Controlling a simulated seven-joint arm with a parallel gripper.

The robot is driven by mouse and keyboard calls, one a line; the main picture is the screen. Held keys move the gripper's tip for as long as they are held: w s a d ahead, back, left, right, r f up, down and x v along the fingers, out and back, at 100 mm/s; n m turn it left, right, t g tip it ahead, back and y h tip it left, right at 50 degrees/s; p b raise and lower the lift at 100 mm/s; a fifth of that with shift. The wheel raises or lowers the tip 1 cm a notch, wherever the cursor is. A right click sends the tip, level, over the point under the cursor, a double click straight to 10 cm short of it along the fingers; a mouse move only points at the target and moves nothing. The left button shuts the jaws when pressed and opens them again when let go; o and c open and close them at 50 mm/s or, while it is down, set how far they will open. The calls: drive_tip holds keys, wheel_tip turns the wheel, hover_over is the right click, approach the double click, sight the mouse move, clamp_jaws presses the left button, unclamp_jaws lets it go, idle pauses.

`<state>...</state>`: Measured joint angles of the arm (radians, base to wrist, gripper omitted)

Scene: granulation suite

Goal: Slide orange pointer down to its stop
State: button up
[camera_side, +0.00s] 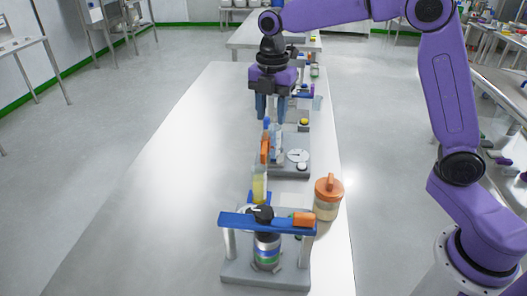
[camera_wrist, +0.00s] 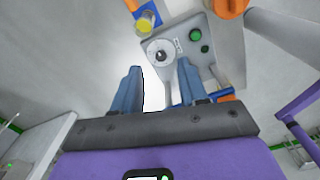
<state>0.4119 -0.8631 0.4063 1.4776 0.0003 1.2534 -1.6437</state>
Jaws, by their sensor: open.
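Two orange parts could be the pointer; I cannot tell which it is. One is an upright orange piece (camera_side: 265,150) at the left of the grey dial unit in the side view. The other is an orange block (camera_side: 304,219) on the right of the blue crossbar (camera_side: 245,221) of the near stand. My gripper (camera_side: 270,110) points down above the far end of the dial unit, apart from both orange parts. Its blue fingers are spread with nothing between them; they also show in the wrist view (camera_wrist: 160,88). No stop can be made out.
The grey dial unit (camera_wrist: 178,75) carries a white dial (camera_wrist: 160,52) and a green button (camera_wrist: 195,34). A jar with an orange lid (camera_side: 328,197) stands right of the units. A dark bottle (camera_side: 266,250) stands under the crossbar. The bench's left side (camera_side: 170,190) is clear.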

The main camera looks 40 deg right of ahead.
sight(264, 150)
drive_tip(key=w+d+n, duration=0.3)
drive_tip(key=w+d, duration=0.1)
drive_tip(key=w, duration=0.4)
drive_tip(key=f, duration=1.8)
drive_tip(key=shift+s+a, duration=0.25)
drive_tip(key=shift+s, duration=0.05)
drive_tip(key=shift+c, duration=0.3)
